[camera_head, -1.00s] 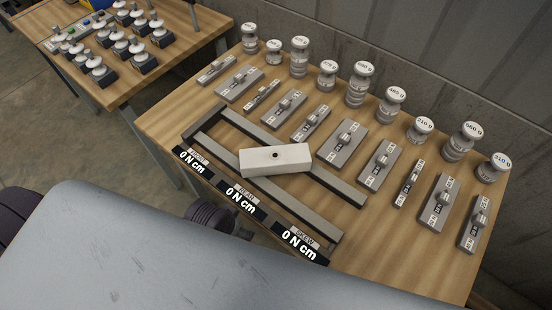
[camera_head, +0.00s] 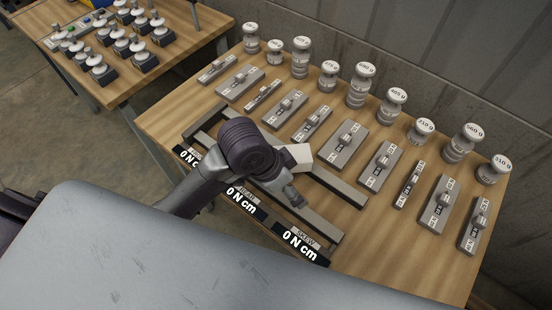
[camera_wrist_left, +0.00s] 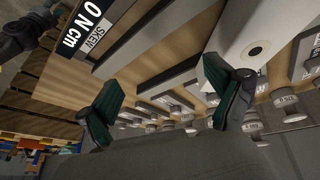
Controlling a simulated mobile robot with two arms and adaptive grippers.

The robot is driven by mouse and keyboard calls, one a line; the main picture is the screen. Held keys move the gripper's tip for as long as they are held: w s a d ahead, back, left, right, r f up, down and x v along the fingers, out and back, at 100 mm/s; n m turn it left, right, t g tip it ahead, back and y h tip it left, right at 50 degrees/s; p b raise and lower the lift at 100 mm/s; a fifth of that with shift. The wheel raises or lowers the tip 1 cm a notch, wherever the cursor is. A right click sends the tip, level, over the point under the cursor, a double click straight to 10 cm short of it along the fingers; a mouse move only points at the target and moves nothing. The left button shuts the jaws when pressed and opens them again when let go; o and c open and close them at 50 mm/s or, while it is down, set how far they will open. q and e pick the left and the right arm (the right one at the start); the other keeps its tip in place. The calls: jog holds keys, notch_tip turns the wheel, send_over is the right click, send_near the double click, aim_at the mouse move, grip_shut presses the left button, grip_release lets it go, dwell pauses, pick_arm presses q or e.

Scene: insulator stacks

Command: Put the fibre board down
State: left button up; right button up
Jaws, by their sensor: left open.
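No thing in view is marked as the fibre board, so I cannot tell which it is. A pale block (camera_head: 298,156) lies across the grey rail frame (camera_head: 322,222) on the bench. My left arm hides most of it in the head view. In the left wrist view the block (camera_wrist_left: 240,22), with a dark hole in its face, shows beside the right-hand finger. My left gripper (camera_head: 294,194) is over the frame, beside the block. Its two green-padded fingers (camera_wrist_left: 163,80) are wide apart with nothing between them. My right gripper is not in view.
Several grey weighing blocks with knobs (camera_head: 346,143) stand in a row behind the frame. Several labelled insulator stacks (camera_head: 360,88) line the back edge by the wall. Displays (camera_head: 299,244) along the front read 0 N cm. A second table (camera_head: 185,40) stands at the upper left.

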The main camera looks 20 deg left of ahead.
pick_arm(q)
jog(key=w+a+r+m+g+y, duration=0.35)
jog(key=w+a+r, duration=0.25)
jog(key=w+r, duration=0.35)
jog(key=shift+m+t+y, duration=0.25)
jog(key=shift+m+t, duration=0.2)
jog(key=f, duration=0.5)
jog(key=s+f, duration=0.1)
jog(key=f, duration=0.2)
jog(key=shift+a, duration=0.1)
notch_tip(320, 180, down, 5)
jog(key=shift+f+p, duration=0.1)
jog(key=shift+p, duration=0.65)
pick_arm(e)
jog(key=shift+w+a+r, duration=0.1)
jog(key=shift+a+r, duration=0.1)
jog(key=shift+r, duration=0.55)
pick_arm(q)
jog(key=shift+c, duration=0.2)
jog(key=c, duration=1.4)
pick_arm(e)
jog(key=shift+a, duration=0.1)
